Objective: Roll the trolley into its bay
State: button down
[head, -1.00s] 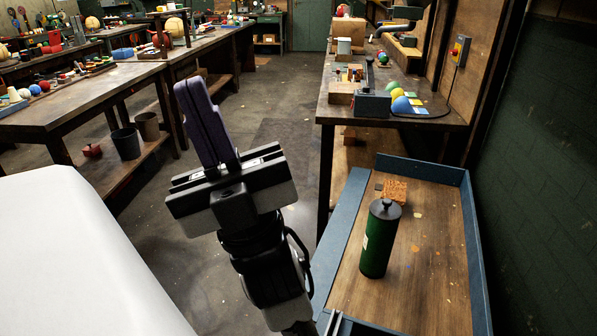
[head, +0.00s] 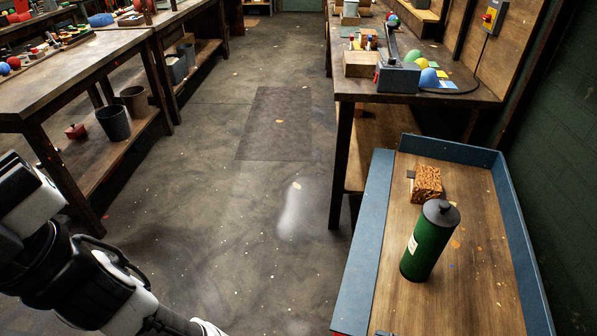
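The trolley (head: 366,250) stands at the lower right, with a wooden top and blue raised edges; its near end runs out of the picture. A green canister with a dark lid (head: 430,240) stands upright on it, with an orange-brown speckled block (head: 427,184) behind. My gripper (head: 25,200) is only partly in the picture at the left edge. Its fingers are cut off, so I cannot see whether it is open or holds anything. It is well left of the trolley and apart from it. I cannot tell for certain where the bay is.
A dark rectangular patch (head: 275,125) lies on the open concrete floor (head: 220,240). A workbench (head: 420,98) stands just beyond the trolley, with a dark green wall (head: 560,150) to the right. Another bench (head: 60,70) is at the left, with a bucket (head: 113,122) on its lower shelf.

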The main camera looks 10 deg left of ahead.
aim_at(486, 280)
jog(key=i+j+u, duration=0.15)
jog(key=u, duration=0.2)
jog(key=i+j+u, duration=0.15)
jog(key=u, duration=0.2)
jog(key=i+u, duration=0.15)
jog(key=u, duration=0.2)
jog(key=i+j+u, duration=0.1)
jog(key=i, duration=0.45)
jog(key=i+j, duration=0.25)
jog(key=i, duration=0.25)
jog(key=i+j+z, duration=0.15)
jog(key=i+z, duration=0.2)
jog(key=z, duration=0.15)
jog(key=i+j+z, duration=0.3)
jog(key=z, duration=0.15)
jog(key=i+j+z, duration=0.1)
jog(key=z, duration=0.25)
jog(key=i+j+z, duration=0.1)
jog(key=j+z, duration=0.25)
jog(key=i+j+z, duration=0.1)
jog(key=z, duration=0.25)
jog(key=i+j+z, duration=0.15)
jog(key=j+z, duration=0.8)
jog(key=i+l, duration=0.3)
jog(key=i, duration=0.1)
